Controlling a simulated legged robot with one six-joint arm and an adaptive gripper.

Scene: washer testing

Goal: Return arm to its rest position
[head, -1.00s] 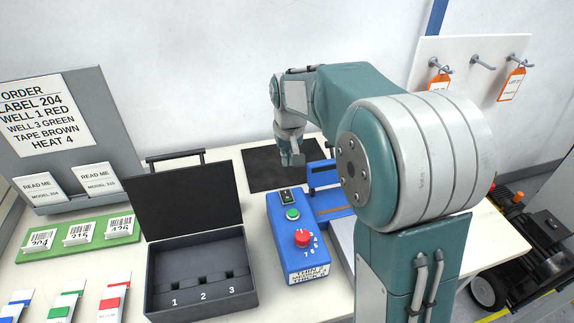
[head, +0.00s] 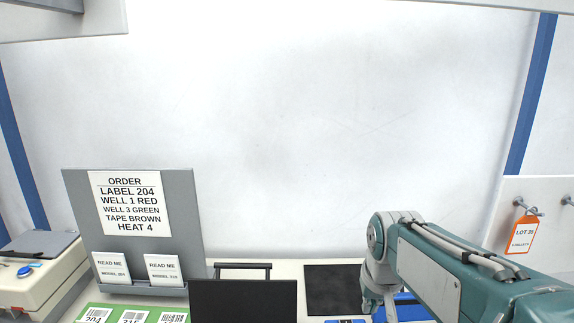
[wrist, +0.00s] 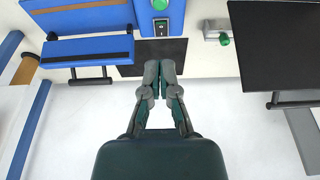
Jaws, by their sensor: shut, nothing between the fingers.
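My gripper (wrist: 160,72) is in the middle of the wrist view, with its fingers together and nothing between them. In the head view my gripper (head: 378,303) is at the lower right, partly cut off by the frame's bottom edge. It is above the table near the dark mat (head: 335,285). My arm (head: 440,275) reaches in from the right edge, bent at the wrist. The mat also shows in the wrist view (wrist: 128,70), partly behind the fingers.
The open case's black lid (head: 243,302) stands left of the mat. A grey order board (head: 80,215) is farther left. The wrist view shows a blue device (wrist: 90,49) and a blue box with a green button (wrist: 160,5).

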